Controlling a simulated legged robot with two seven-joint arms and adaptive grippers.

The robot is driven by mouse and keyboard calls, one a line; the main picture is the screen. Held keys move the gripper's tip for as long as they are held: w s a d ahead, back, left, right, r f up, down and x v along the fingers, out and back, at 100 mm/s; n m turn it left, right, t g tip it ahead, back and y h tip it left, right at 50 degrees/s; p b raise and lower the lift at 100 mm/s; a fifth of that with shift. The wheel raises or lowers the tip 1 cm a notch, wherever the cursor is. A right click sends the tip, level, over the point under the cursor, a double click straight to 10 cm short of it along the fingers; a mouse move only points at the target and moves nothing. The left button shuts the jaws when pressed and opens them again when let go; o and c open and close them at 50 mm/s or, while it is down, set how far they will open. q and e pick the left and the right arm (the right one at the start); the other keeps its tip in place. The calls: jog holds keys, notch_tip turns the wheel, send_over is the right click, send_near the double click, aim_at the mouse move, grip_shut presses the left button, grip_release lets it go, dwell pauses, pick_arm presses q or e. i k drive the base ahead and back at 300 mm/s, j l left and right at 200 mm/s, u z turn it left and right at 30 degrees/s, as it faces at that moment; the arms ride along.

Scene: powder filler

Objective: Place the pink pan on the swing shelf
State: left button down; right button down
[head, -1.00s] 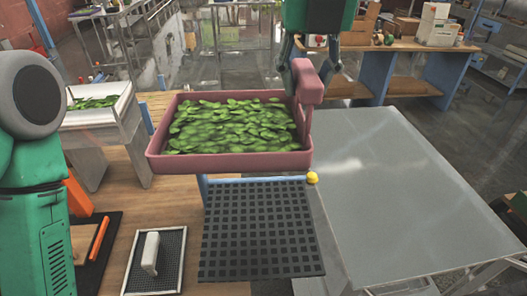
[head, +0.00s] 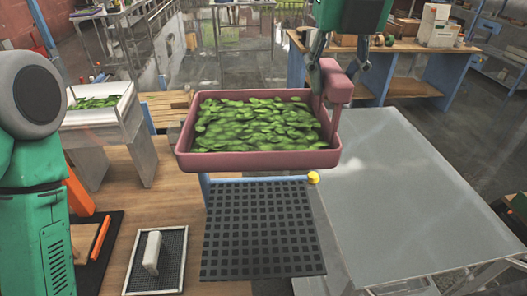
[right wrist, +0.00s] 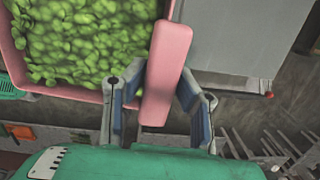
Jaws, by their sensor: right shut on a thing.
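The pink pan (head: 258,161), full of green leaves, hangs level in the air in the head view, above the far edge of the swing shelf. The swing shelf (head: 262,232) is a dark perforated panel with a blue bar (head: 255,179) along its far edge. My right gripper (head: 338,84) is shut on the pan's handle at its right side. The right wrist view shows the two fingers (right wrist: 156,98) on either side of the pink handle (right wrist: 167,70). My left arm shows at the left edge; its gripper is out of view.
A wooden bench (head: 118,215) at left carries a small framed mat (head: 157,272) with a white block (head: 152,252). A grey metal table (head: 410,205) at right is bare. A white bin of leaves (head: 98,110) stands at far left. A yellow knob (head: 313,178) ends the blue bar.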

aim_at(265, 222)
jog(key=k, duration=1)
